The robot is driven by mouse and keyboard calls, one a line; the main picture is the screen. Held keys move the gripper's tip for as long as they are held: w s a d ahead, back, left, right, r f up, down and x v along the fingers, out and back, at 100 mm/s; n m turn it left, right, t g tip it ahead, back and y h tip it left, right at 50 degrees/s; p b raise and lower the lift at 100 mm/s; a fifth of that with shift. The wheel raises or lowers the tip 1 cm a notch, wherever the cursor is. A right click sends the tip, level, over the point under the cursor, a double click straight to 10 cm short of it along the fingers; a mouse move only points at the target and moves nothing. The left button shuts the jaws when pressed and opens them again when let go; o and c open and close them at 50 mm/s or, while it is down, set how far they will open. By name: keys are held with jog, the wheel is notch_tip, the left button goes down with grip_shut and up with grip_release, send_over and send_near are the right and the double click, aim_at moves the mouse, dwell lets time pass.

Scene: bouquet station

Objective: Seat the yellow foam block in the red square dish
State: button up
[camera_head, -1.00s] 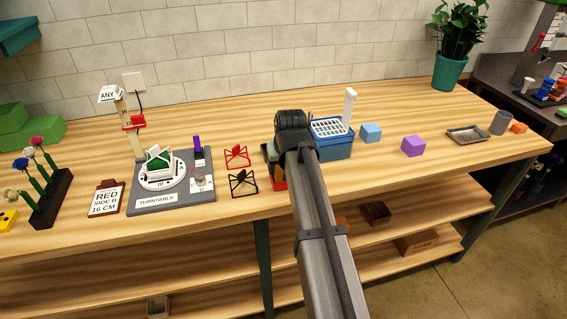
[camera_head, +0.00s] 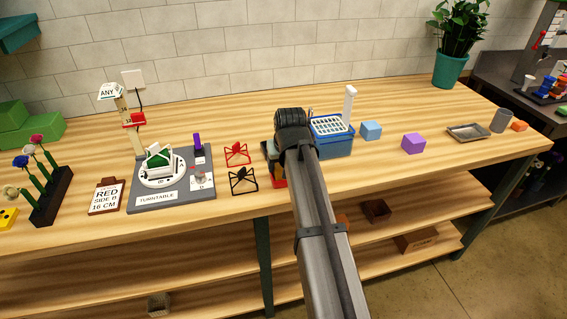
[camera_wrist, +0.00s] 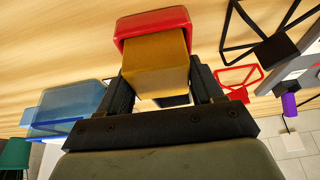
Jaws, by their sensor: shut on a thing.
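The yellow foam block (camera_wrist: 155,68) is between the fingers of my gripper (camera_wrist: 160,78) in the wrist view, and the gripper is shut on it. The red square dish (camera_wrist: 150,20) is just beyond the block, which overlaps its opening. The block's far end is hidden by the dish or inside it; I cannot tell whether it touches the dish floor. In the head view only a strip of the red dish (camera_head: 279,182) shows left of my arm. My arm hides the block and fingertips there.
A blue basket (camera_head: 335,145) stands close right of my gripper. Red (camera_head: 237,154) and black (camera_head: 242,180) wire stands are on its left, near the turntable (camera_head: 172,190). Blue (camera_head: 371,131) and purple (camera_head: 413,143) blocks and a grey tray (camera_head: 468,133) lie farther right.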

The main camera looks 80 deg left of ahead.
jog(key=o, duration=1.2)
jog(key=shift+o, duration=0.5)
jog(key=shift+r, duration=0.15)
jog(key=shift+r, duration=3.4)
